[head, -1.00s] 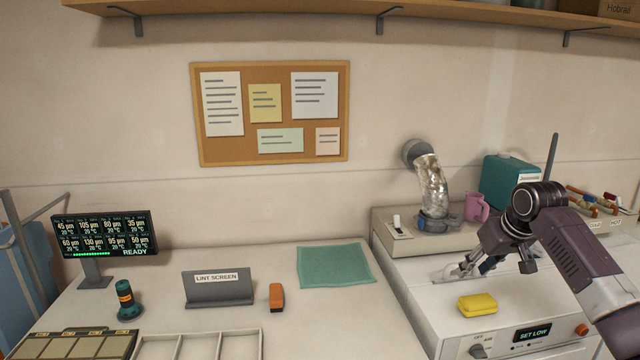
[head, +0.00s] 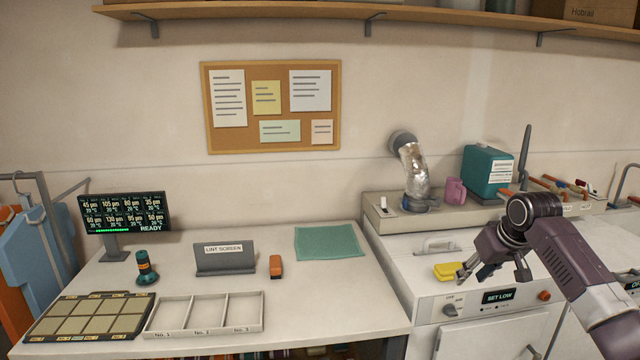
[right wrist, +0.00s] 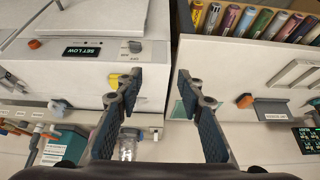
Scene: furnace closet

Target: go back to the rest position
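My right gripper (head: 493,276) hangs over the front edge of the white machine (head: 425,311), in front of its panel. It is empty and its fingers stand apart. In the right wrist view the open gripper (right wrist: 157,84) has nothing between its fingertips; a gap between the machine and the bench shows beyond them. My left gripper is in neither view now.
A yellow sponge (head: 448,271) and a grey handle (head: 436,246) are on the machine top, close to my right gripper. The bench at left holds a three-part tray (head: 193,335), an orange-brown block (head: 276,267) and a green cloth (head: 329,255). A shelf (head: 270,14) runs above.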

